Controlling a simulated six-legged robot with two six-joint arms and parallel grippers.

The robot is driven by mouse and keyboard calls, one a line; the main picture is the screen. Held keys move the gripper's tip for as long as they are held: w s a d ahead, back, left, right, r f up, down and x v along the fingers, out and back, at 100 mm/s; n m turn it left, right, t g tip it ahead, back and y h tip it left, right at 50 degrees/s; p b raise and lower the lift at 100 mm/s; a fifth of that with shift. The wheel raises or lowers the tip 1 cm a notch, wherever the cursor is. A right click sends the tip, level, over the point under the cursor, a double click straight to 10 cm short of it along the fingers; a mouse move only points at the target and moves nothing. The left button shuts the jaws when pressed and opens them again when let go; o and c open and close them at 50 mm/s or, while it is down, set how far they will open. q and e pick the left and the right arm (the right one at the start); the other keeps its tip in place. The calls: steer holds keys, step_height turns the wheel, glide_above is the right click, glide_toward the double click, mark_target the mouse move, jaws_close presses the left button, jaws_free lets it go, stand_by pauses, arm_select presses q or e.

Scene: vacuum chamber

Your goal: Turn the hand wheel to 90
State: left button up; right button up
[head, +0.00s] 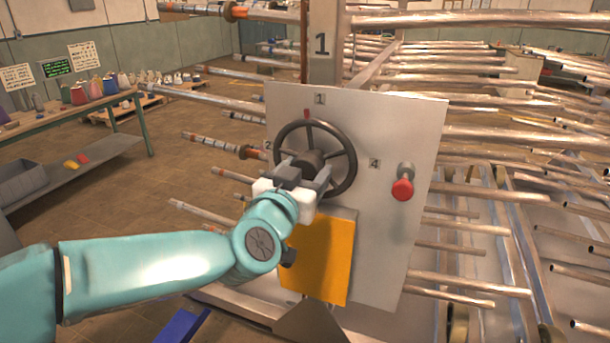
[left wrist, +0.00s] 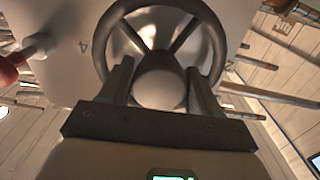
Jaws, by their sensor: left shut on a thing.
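The dark hand wheel (head: 352,152) is on an upright pale panel (head: 385,250); its spokes and rim also show in the left wrist view (left wrist: 101,45). The panel bears numbers 1 above, 2 at left and 4 at right of the wheel. A small red mark (head: 307,113) sits at the top, close below the 1. My left gripper (head: 304,172) is at the wheel's centre, shut on the hub, with one finger on each side of it in the left wrist view (left wrist: 160,78). The gripper hides the wheel's lower part. My right gripper is not in view.
A red knob (head: 402,189) sticks out of the panel right of the wheel. An orange plate (head: 325,262) is below it. Metal pipes (head: 480,135) fill the right and jut out left of the panel. A workbench (head: 70,108) with coloured bottles stands at left. Floor between is open.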

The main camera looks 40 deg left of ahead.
arm_select(q)
steer(key=n+b, duration=0.1)
steer(key=n, duration=0.2)
steer(key=shift+f+n+b, duration=0.1)
steer(key=shift+n+b, duration=0.2)
steer(key=shift+b, duration=0.05)
steer(key=n+b, duration=0.2)
steer(key=n, duration=0.2)
steer(key=shift+d, duration=0.15)
steer(key=n+b, duration=0.1)
steer(key=n, duration=0.3)
steer(key=n+b, duration=0.1)
steer(key=n, duration=0.3)
steer(key=shift+r+b, duration=0.2)
steer(key=shift+b, duration=0.15)
steer(key=shift+n, duration=0.3)
steer(key=o, duration=1.4)
steer(key=shift+w+d, duration=0.1)
steer(key=shift+o, duration=0.2)
